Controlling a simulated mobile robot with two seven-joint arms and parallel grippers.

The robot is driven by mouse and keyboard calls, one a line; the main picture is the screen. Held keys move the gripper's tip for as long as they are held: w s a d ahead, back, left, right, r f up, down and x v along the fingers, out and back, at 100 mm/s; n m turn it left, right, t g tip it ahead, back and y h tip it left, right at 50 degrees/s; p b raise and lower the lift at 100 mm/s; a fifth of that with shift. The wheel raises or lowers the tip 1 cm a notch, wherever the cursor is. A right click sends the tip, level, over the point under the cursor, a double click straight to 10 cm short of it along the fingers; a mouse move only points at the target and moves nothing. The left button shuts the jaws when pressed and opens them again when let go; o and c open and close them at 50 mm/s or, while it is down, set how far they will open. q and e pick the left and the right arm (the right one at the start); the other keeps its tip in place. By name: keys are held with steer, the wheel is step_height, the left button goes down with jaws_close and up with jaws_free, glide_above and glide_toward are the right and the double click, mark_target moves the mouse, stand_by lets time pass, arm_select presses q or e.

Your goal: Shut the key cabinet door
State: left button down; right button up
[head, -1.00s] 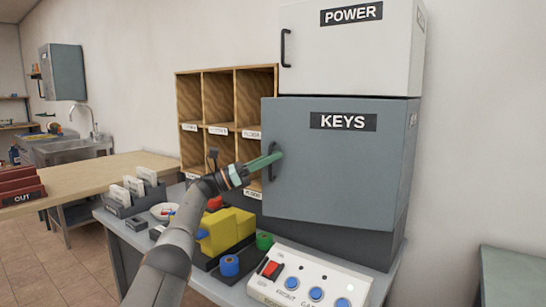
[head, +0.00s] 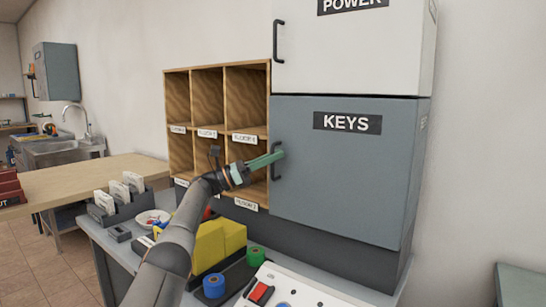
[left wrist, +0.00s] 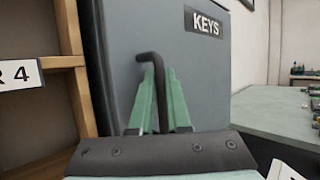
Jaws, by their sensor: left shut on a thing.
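The grey key cabinet (head: 345,222), labelled KEYS, stands under the white POWER cabinet. Its door (head: 345,180) looks flush or almost flush with the cabinet body, its left edge about in line with the cabinet above. The dark door handle (head: 276,165) is at the door's left edge. My left gripper (head: 279,155) is shut on this handle. In the left wrist view its two green fingers (left wrist: 158,95) lie on either side of the handle (left wrist: 150,58). The right gripper is not in view.
A wooden pigeonhole rack (head: 217,68) stands left of the cabinet. Below my left arm are a yellow block (head: 220,243), blue and green rolls, and a white button panel (head: 312,293). A card holder (head: 122,204) sits at the left of the desk.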

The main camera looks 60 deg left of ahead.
arm_select(q)
steer(key=shift+w+a+r+t+y, duration=0.3)
steer(key=shift+a+y, duration=0.1)
steer(key=shift+a, duration=0.1)
steer(key=shift+w, duration=0.2)
steer(key=c, duration=1.2)
jaws_free()
steer(key=shift+o, duration=0.2)
steer(key=shift+w+f, duration=0.1)
steer(key=shift+d, duration=0.1)
